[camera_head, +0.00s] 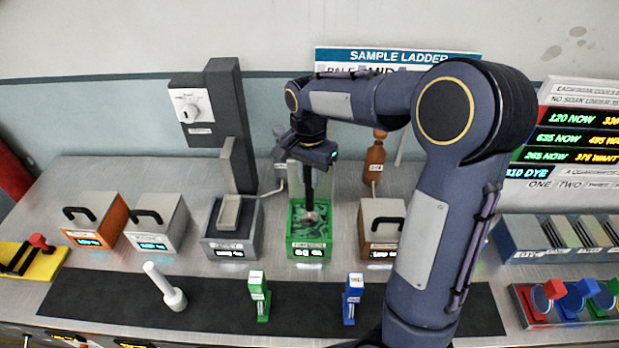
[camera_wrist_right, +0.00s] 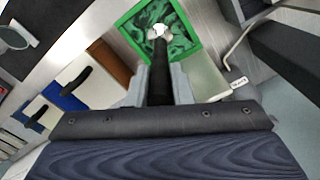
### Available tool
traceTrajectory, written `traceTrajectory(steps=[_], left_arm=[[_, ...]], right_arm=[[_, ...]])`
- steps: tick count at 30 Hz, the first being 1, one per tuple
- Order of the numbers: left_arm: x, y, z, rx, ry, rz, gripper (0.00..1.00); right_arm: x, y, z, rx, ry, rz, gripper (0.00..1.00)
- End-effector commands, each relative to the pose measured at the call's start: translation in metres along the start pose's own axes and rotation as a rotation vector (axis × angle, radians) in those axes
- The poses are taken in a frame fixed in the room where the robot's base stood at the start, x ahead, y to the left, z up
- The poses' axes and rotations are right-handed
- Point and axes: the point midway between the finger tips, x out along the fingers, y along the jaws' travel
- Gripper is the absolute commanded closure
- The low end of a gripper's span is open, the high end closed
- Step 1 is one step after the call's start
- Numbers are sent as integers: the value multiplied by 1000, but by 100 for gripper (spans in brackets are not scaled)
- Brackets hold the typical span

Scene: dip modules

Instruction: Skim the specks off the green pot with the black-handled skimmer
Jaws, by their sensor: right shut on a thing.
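The green pot (camera_head: 293,243) is a square green vessel in the middle of the bench, its surface marbled with dark swirls. It also shows in the right wrist view (camera_wrist_right: 197,42). I cannot make out single specks. My right gripper (camera_head: 307,165) is above the pot, shut on the handle of the black-handled skimmer (camera_head: 309,192). The skimmer points down, and its pale metal head is at the pot's surface; I cannot tell how deep it sits. In the right wrist view the skimmer (camera_wrist_right: 160,68) runs between the fingers (camera_wrist_right: 160,85). My left gripper is out of view.
A grey box with a tray (camera_head: 229,212) stands left of the pot, beside a dark column (camera_head: 232,120). A tan box (camera_head: 381,222) stands close on the right, a brown bottle (camera_head: 374,162) behind it. A white pestle-like tool (camera_head: 172,297) and two small stamps stand on the dark mat (camera_head: 110,300).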

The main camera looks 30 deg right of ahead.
Motion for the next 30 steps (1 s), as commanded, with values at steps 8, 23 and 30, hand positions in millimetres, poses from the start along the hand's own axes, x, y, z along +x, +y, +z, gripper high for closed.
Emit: traceTrajectory(steps=[8, 23, 30], left_arm=[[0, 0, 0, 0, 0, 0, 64], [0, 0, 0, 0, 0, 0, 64], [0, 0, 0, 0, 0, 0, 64]], right_arm=[[-23, -1, 0, -1, 1, -3, 98], [-42, 0, 0, -1, 1, -2, 98], [-41, 0, 0, -1, 1, -1, 98]])
